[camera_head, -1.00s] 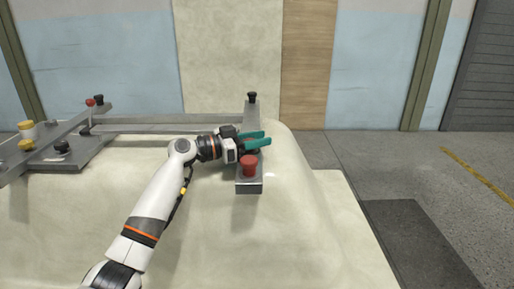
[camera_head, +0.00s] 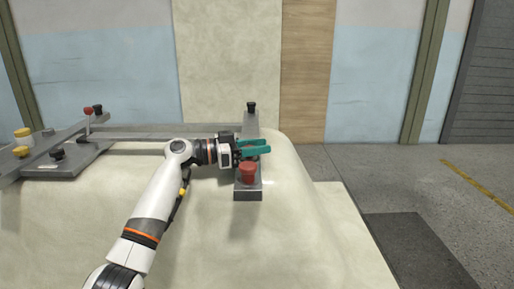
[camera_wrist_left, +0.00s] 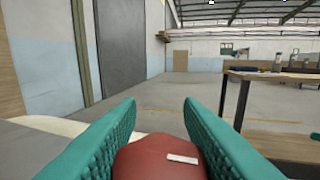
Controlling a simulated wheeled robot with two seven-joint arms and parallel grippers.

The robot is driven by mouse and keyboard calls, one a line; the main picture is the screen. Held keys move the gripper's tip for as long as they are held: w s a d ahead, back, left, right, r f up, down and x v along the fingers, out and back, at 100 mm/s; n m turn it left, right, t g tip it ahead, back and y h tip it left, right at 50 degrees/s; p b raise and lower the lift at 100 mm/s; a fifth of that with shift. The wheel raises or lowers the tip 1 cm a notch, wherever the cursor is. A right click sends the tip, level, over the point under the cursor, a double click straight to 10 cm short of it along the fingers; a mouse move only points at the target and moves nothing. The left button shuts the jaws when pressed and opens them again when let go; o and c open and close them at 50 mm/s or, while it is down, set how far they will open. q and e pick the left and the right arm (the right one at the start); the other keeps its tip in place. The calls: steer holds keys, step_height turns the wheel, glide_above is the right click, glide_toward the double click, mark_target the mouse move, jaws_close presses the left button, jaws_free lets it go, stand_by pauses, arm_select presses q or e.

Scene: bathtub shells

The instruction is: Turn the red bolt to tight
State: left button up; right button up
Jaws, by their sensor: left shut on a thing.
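My left gripper (camera_head: 254,149), with two teal fingers, points right over the near end of a grey metal bar. In the left wrist view, the gripper (camera_wrist_left: 160,135) has a dark red rounded bolt (camera_wrist_left: 160,160) with a white mark between its ridged fingers, and it is shut on it. In the head view, a red knob-like head (camera_head: 247,172) stands on the bar's near end, just in front of the fingers; I cannot tell whether it is the same piece. The fingers hide part of the bar. My right gripper is not in view.
The bar (camera_head: 248,193) lies on a large cream shell (camera_head: 310,230). At the left is a grey frame (camera_head: 60,165) with yellow, black and red knobs. A black knob (camera_head: 251,107) stands at the bar's far end. Floor to the right is open.

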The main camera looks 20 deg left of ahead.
arm_select(q)
steer(key=o, duration=1)
steer(key=shift+c, duration=0.2)
steer(key=p+v, duration=0.1)
steer(key=v, duration=1.1)
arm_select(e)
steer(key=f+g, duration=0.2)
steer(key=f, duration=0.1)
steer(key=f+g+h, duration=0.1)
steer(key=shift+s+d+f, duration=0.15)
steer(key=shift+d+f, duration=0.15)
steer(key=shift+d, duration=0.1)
